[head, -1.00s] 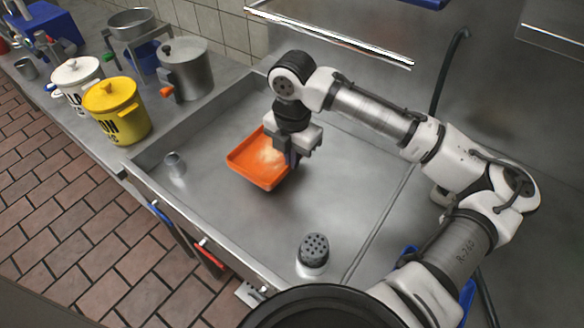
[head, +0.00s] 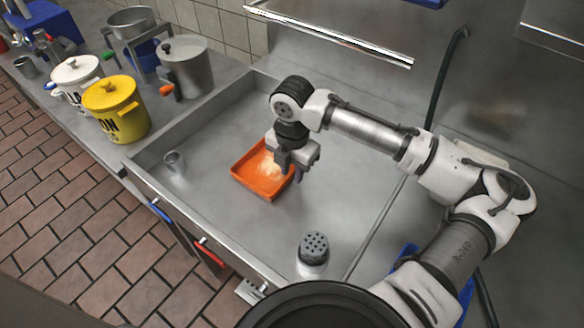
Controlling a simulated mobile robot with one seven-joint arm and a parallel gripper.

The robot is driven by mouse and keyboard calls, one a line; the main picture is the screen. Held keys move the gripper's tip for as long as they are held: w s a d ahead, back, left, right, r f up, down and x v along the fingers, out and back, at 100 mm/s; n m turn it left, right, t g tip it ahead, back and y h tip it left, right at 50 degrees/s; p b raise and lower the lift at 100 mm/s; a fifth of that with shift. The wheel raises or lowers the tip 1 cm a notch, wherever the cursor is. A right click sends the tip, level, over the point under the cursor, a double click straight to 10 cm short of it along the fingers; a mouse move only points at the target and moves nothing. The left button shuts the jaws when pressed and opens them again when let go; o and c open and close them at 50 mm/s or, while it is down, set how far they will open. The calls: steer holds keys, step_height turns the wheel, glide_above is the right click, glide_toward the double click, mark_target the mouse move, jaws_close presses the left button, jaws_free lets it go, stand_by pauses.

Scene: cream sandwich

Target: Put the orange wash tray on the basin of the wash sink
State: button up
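The orange wash tray (head: 250,186) is a shallow rectangular dish with a pale, crumbly patch inside. It appears level, low over or resting on the left-middle part of the wash sink's grey metal basin (head: 230,228); I cannot tell whether it touches the floor. My gripper (head: 292,170) points down at the tray's right edge, with one finger over the inside and the other outside the wall. The small gap between the fingers is unclear, so I cannot tell whether they still clamp the wall.
A perforated-top shaker (head: 313,250) stands near the basin's front edge, and a small metal cup (head: 175,162) is near its left side. A yellow pot (head: 116,110), a white pot (head: 75,75) and a steel pot (head: 184,68) stand on the counter beyond.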

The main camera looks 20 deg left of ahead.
steer(key=shift+r, duration=0.1)
step_height(320, 180, up, 12)
steer(key=shift+b, duration=0.3)
stand_by(0.3)
steer(key=shift+a, duration=0.1)
stand_by(0.3)
